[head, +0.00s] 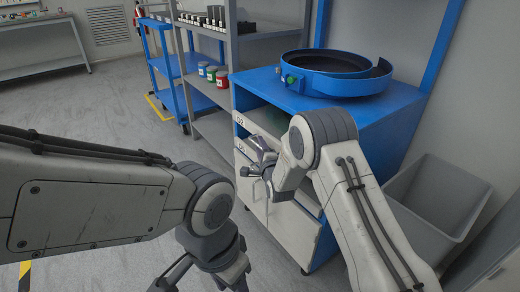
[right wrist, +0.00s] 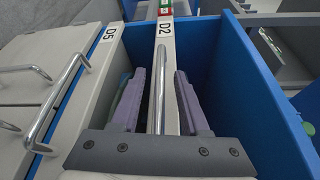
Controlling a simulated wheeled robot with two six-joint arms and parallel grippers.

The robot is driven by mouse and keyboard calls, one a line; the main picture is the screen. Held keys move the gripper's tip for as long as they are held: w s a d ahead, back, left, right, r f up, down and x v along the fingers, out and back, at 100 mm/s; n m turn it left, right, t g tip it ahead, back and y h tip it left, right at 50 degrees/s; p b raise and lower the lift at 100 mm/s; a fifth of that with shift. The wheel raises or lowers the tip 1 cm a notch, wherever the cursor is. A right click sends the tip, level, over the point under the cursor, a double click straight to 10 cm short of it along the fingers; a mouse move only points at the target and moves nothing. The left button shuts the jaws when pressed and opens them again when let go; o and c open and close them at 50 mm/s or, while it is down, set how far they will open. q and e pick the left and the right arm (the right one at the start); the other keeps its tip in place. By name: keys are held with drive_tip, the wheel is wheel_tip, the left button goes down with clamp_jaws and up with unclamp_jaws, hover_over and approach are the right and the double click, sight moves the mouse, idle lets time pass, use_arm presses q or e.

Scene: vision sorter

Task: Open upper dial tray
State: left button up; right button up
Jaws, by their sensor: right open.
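The upper tray, labelled D2 (right wrist: 166,42), has a pale narrow front with a silver bar handle (right wrist: 158,88). It is in the blue cabinet (head: 385,125), whose D2 label (head: 238,119) shows in the head view. My right gripper (head: 252,158) is open at the cabinet front. In the right wrist view its two purple fingers (right wrist: 158,105) stand on either side of the handle, with a gap to it. I cannot tell whether the tray is pulled out. My left gripper (head: 205,275) is low in the head view, partly cut off by the bottom edge.
Drawer D5 (right wrist: 85,75), with its own bar handle, lies below D2. A blue round dial feeder (head: 335,75) stands on the cabinet. A grey bin (head: 430,205) is right of it. Shelving with coloured jars (head: 212,74) stands at the left. The floor at left is clear.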

clamp_jaws()
idle(1.4)
